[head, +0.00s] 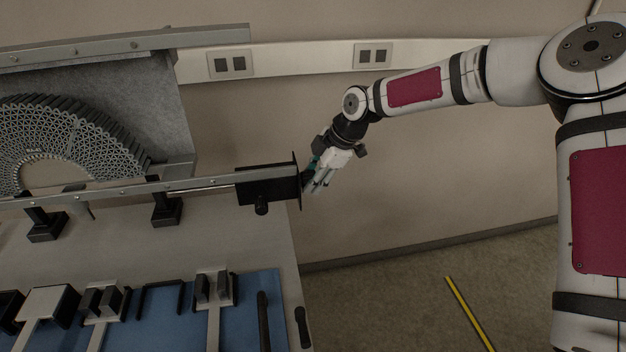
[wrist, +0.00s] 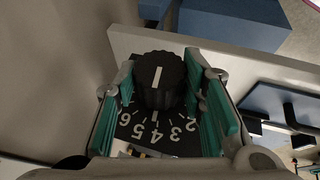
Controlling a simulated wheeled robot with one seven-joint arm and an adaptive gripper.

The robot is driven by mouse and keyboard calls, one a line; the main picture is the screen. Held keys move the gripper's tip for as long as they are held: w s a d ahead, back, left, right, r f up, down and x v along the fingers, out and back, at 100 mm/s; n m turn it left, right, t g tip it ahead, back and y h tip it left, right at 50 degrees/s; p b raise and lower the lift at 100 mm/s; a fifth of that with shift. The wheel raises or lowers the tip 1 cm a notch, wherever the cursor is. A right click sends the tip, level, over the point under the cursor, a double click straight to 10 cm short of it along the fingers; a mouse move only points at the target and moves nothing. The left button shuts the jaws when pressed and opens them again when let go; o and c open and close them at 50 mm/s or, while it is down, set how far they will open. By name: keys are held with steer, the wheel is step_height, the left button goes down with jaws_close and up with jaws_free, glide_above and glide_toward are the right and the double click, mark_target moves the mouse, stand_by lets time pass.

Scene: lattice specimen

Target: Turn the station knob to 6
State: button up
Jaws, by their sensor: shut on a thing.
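The station knob (wrist: 160,80) is black and ridged, with a white line on its face, in the wrist view. Below it is a dark dial plate (wrist: 145,138) with white numbers, 6 at the left round to 2 at the right. The white line runs nearly upright in the picture, its lower end toward the 4. My gripper (wrist: 170,95) has its teal fingers on either side of the knob and is shut on it. In the head view my gripper (head: 317,180) is at the right face of the black station box (head: 267,187). The knob is hidden there.
A metal rail frame with a fan-shaped lattice specimen (head: 75,135) stands at the left. A bench (head: 200,240) carries a blue mat (head: 245,320) with several tools. The wall with sockets (head: 230,64) is behind. Open floor lies right of the bench, with a yellow strip (head: 469,312).

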steer(key=g+b, duration=0.1)
steer(key=b, duration=0.2)
steer(key=w+g+h+b, duration=0.1)
steer(key=g+b, duration=0.1)
steer(key=shift+a+f+m+g+b, duration=0.2)
steer(key=shift+m+g+b, duration=0.1)
steer(key=shift+m+b, duration=0.1)
steer(key=g+b, duration=0.3)
steer(key=b, duration=0.1)
steer(key=shift+d+m+h, duration=0.1)
steer(key=shift+m+h, duration=0.2)
steer(key=shift+h, duration=0.1)
steer(key=shift+r+g, duration=0.1)
steer(key=shift+g, duration=0.2)
steer(key=shift+s+b, duration=0.1)
steer(key=shift+b, duration=0.25)
steer(key=o, duration=1.2)
steer(key=shift+r, duration=0.15)
